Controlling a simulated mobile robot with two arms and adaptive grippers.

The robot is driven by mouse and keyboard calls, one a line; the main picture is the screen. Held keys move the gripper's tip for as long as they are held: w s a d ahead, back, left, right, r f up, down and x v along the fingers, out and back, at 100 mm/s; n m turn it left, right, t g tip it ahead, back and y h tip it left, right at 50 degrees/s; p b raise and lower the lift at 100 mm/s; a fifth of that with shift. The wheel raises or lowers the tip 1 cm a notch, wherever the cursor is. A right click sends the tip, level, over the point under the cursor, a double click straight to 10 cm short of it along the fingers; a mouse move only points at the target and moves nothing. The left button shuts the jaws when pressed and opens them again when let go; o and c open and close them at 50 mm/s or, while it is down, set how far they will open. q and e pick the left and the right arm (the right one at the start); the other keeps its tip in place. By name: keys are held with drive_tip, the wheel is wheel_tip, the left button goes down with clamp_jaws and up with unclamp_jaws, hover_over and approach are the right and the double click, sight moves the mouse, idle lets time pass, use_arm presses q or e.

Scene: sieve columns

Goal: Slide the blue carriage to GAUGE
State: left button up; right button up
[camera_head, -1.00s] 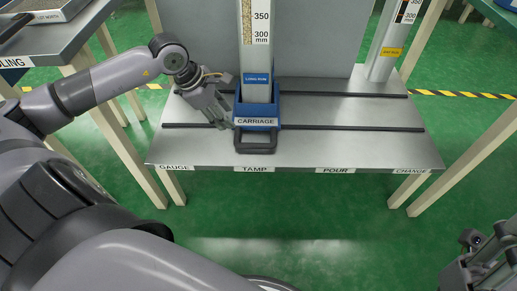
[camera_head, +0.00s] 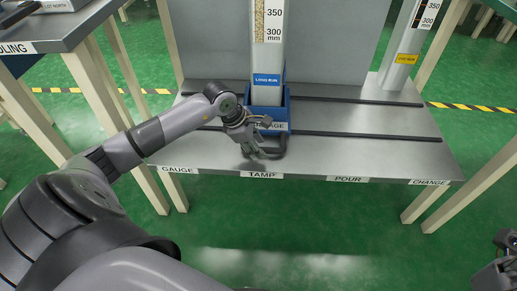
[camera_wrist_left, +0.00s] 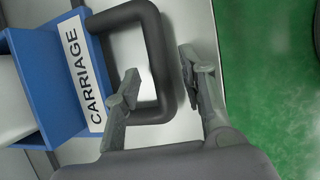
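A gap shows beside the fingers. My right gripper (camera_head: 506,242) is partly cut off at the right edge.
GAUGE (camera_head: 178,170) is left of TAMP on the bench edge; POUR (camera_head: 347,179) and CHANGE (camera_head: 429,182) are to the right. Two dark rails (camera_head: 370,135) cross the bench. Another column (camera_head: 402,60) stands at the back right. The bench left of the carriage looks clear.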

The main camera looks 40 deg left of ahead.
use_arm(q)
drive_tip(key=shift+w+d+f, duration=0.1)
drive_tip(key=shift+f, duration=0.25)
drive_tip(key=shift+c, duration=0.3)
clamp_jaws()
idle(0.5)
